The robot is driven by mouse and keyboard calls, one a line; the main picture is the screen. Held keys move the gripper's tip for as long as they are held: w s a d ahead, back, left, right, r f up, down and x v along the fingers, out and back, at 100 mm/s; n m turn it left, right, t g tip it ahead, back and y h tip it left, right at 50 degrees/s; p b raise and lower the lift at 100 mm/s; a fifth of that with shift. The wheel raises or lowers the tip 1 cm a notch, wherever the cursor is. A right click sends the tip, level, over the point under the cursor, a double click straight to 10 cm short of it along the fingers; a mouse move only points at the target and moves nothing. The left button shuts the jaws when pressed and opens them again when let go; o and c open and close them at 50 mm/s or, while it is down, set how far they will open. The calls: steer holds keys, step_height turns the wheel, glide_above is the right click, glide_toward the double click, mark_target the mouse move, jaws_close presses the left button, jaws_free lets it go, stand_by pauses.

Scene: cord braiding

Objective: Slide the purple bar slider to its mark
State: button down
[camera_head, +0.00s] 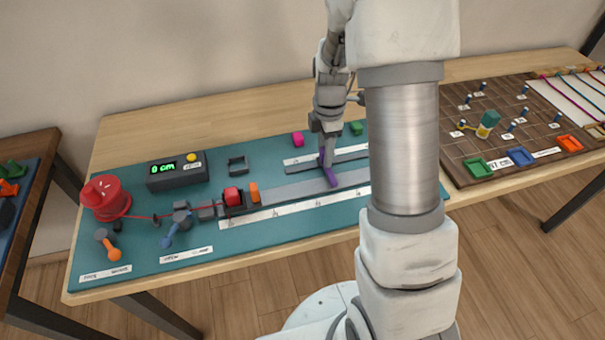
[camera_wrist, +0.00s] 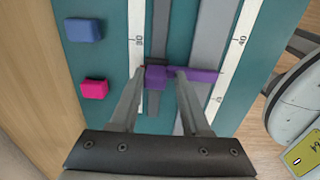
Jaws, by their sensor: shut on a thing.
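The purple bar slider (camera_head: 329,171) sits across the grey rails on the teal board, left of my arm's column in the head view. In the wrist view the purple slider (camera_wrist: 193,75) lies across the dark narrow rail and the wider grey rail. My gripper (camera_head: 323,150) reaches down onto its back end. In the wrist view my gripper (camera_wrist: 160,78) has its two fingers at either side of the purple block and is shut on it. Numbered white scale strips (camera_wrist: 137,50) run beside the rails. Which mark belongs to the slider I cannot tell.
A red block (camera_head: 232,196) and an orange piece (camera_head: 254,193) stand at the left end of the front rail. A magenta cube (camera_head: 298,139) and a green cube (camera_head: 356,128) lie behind the rails. A red spool (camera_head: 104,198) and a display box (camera_head: 177,171) stand left. My arm hides the board's right part.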

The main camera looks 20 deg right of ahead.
steer(key=d, duration=0.4)
steer(key=d+f, duration=0.1)
steer(key=d, duration=0.3)
steer(key=d+f+b, duration=0.1)
steer(key=d, duration=0.3)
steer(key=shift+d, duration=0.4)
steer(key=c, duration=0.6)
jaws_free()
steer(key=shift+w, duration=0.15)
steer(key=shift+c, duration=0.2)
step_height(320, 180, up, 8)
steer(key=p, duration=0.5)
steer(key=shift+w+d+f, duration=0.15)
steer(key=shift+d+f, duration=0.1)
steer(key=shift+d, duration=0.05)
